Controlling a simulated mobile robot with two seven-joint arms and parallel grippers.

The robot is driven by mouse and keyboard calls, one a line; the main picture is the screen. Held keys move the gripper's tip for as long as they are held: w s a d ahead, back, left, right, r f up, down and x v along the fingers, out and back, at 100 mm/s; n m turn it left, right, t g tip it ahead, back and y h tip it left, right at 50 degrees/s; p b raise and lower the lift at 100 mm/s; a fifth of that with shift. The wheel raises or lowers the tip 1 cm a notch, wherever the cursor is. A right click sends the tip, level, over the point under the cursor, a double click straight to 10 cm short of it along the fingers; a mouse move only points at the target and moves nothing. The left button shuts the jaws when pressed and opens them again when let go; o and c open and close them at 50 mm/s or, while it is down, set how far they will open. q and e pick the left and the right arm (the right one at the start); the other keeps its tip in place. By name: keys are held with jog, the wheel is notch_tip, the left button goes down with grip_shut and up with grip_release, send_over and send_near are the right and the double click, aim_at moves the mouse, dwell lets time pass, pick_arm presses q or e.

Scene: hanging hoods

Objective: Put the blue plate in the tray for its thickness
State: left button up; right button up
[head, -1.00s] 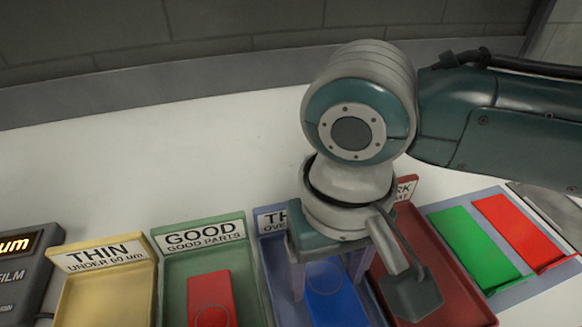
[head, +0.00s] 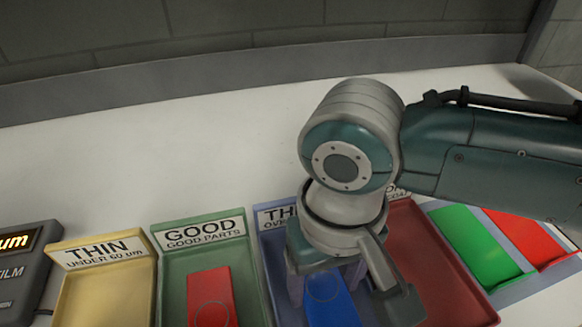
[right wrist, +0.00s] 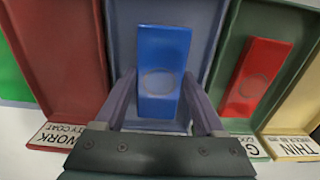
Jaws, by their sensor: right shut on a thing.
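The blue plate (head: 328,301) is over or in the blue-grey tray (head: 273,262), whose label is partly hidden and reads "TH..." and "OVER". My right gripper (head: 326,285) points down into this tray, shut on the plate. The right wrist view shows the plate (right wrist: 160,75) between the two fingers, with a faint ring mark on its face. I cannot tell whether the plate touches the tray floor. My left gripper is not in view.
Left of that tray are a green GOOD tray (head: 173,290) holding a red plate (head: 212,296), and a yellow THIN tray (head: 100,297). A gauge with a lit display (head: 22,270) is far left. A dark red tray (head: 425,250) and green and red plates (head: 475,247) are to the right.

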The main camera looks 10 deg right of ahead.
jog(key=shift+f+b, duration=0.45)
jog(key=shift+f, duration=0.15)
dwell(0.3)
jog(key=o, duration=1.5)
